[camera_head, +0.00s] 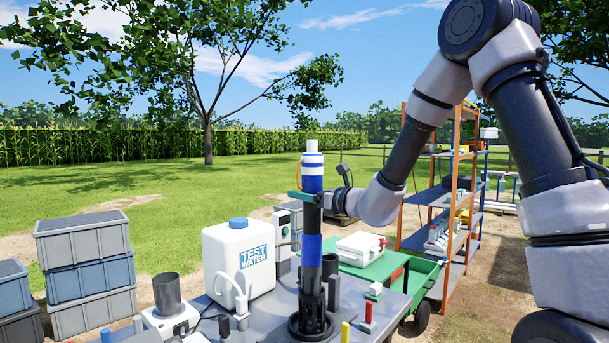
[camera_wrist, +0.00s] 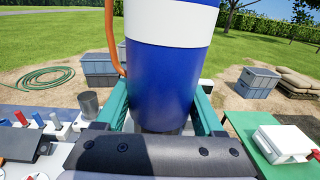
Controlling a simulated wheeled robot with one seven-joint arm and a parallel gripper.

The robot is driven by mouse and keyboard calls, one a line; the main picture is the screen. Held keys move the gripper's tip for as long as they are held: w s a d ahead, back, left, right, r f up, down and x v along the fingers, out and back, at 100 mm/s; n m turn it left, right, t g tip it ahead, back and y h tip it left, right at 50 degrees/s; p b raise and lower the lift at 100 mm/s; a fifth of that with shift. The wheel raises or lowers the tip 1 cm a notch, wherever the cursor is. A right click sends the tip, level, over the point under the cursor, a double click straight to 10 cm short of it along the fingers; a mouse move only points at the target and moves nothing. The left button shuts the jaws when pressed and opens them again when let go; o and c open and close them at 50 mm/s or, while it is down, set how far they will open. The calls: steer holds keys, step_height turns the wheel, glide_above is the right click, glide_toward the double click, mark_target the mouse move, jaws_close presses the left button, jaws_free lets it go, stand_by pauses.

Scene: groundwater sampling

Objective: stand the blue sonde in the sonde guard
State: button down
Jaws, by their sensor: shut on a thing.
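The blue sonde (camera_head: 312,184), a tall cylinder with white bands, a white top and an orange loop at its side, stands upright in the head view. My gripper (camera_head: 306,197) is shut on its upper body. In the wrist view, the teal fingers (camera_wrist: 161,100) lie on both sides of the blue sonde (camera_wrist: 160,75). Below my gripper, a dark section and a blue section (camera_head: 311,250) continue downward. The black slotted sonde guard (camera_head: 312,322) with its round base stands on the table directly below. The lower end appears within the guard; its seating depth is hidden.
A white test-water jug (camera_head: 238,262), a dark cup (camera_head: 167,293) and small coloured-handled items crowd the grey table. A white case (camera_head: 360,249) lies on the green cart to the right. Shelves (camera_head: 440,195) stand behind it; stacked crates (camera_head: 88,270) stand left.

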mark_target(305, 214)
steer(key=shift+f, duration=3.1)
jaws_free()
steer(key=shift+f, duration=0.1)
steer(key=v, duration=1.2)
steer(key=s+r+n+g+h, duration=0.1)
steer(key=s+r+n+g, duration=0.35)
steer(key=s+n, duration=0.35)
steer(key=s+r+n+g, duration=0.3)
steer(key=s+n+g, duration=0.35)
steer(key=s, duration=0.25)
steer(key=s+d+r+n+t+h, duration=0.1)
steer(key=d+n+t+h, duration=0.1)
steer(key=d, duration=0.4)
steer(key=s+d+r+n+t+h, duration=0.1)
steer(key=d+r+n+t+h, duration=0.1)
steer(key=d+h, duration=0.3)
steer(key=s+d+r+n+t+h, duration=0.2)
steer(key=d+n+h, duration=0.1)
steer(key=d, duration=0.6)
steer(key=shift+t+h, duration=0.3)
steer(key=shift+h, duration=0.1)
